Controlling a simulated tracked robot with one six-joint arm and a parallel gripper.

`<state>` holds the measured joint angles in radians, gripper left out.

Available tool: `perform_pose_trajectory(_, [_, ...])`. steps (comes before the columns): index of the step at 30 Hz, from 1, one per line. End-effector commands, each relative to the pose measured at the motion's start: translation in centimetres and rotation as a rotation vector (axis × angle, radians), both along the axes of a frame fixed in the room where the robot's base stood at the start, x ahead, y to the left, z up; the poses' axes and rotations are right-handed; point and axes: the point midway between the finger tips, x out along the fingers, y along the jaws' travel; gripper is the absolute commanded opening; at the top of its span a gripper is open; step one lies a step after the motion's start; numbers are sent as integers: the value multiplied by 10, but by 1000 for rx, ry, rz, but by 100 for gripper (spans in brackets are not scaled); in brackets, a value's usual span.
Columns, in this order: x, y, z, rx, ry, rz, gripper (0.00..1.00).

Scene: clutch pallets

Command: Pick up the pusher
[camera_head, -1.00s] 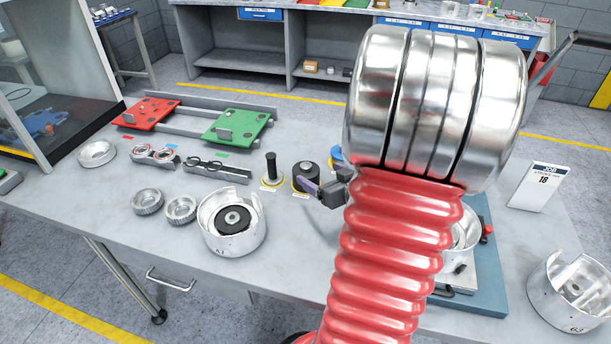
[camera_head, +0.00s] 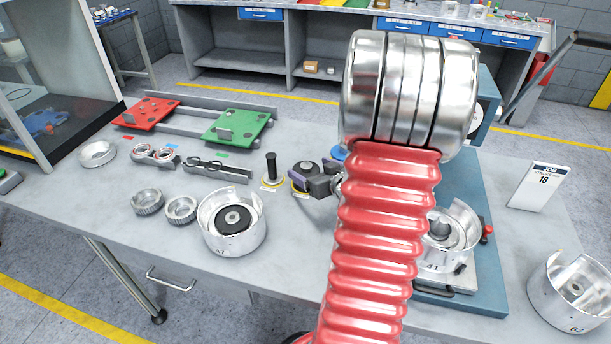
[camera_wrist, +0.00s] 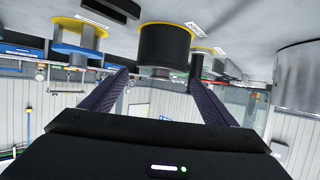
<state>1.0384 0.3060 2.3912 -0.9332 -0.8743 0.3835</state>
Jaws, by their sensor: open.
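Several labelled tools stand in a row on the bench; I cannot read which label names the pusher. A slim black-handled tool (camera_head: 271,167) stands upright on a yellow-rimmed base. To its right is a wide black cylinder (camera_head: 303,168) on a yellow-rimmed base, partly hidden by my gripper (camera_head: 314,178). In the wrist view, which is upside down, the wide cylinder (camera_wrist: 165,45) lies ahead between my open fingers (camera_wrist: 155,80), and the slim handle (camera_wrist: 195,66) is behind and right. My fingers are empty; contact is unclear. A blue-and-yellow piece (camera_head: 338,152) is partly hidden behind my arm.
A silver drum (camera_head: 232,240) with a dark centre stands front-left of the tools. Two rings (camera_head: 148,201) and a holder rack (camera_head: 217,171) are further left. A fixture with a silver housing (camera_head: 450,240) sits right of my arm. Bare bench lies front left.

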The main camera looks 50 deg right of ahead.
Motion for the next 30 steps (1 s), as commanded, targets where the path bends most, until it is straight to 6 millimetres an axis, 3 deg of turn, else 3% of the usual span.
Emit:
perform_pose_trajectory(9, [30,-9,-13,-1,0,1,80])
perform_pose_trajectory(26, [30,-10,-13,0,0,0,80])
perform_pose_trajectory(30, [31,-10,-13,0,0,0,71])
